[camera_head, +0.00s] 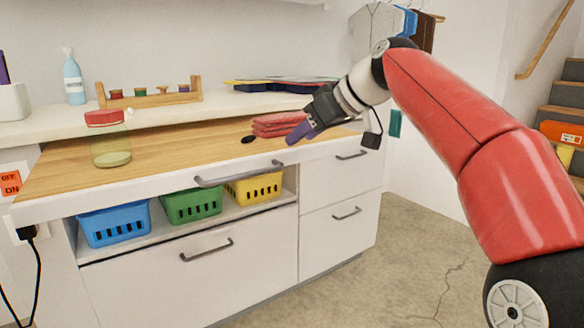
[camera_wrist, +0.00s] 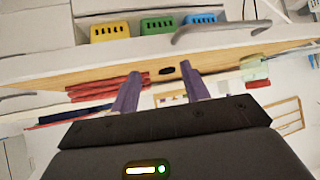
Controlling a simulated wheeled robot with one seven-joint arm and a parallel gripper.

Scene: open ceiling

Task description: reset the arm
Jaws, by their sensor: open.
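My red arm reaches in from the right of the head view and ends in my gripper (camera_head: 301,130), with purple fingertips. The gripper is in the air by the right end of the wooden counter (camera_head: 190,140), in front of folded red cloths (camera_head: 277,124). In the wrist view my gripper (camera_wrist: 158,85) has its two purple fingers spread apart with nothing held between them. A small dark oval object (camera_wrist: 167,71) shows beyond the fingers, lying on the wooden surface.
A jar with a red lid (camera_head: 110,140) stands on the counter at left. Blue (camera_head: 115,224), green (camera_head: 192,205) and yellow (camera_head: 254,188) baskets sit on the shelf below. A drawer handle (camera_head: 238,174) juts out at the counter's front. Open floor (camera_head: 420,250) lies at right.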

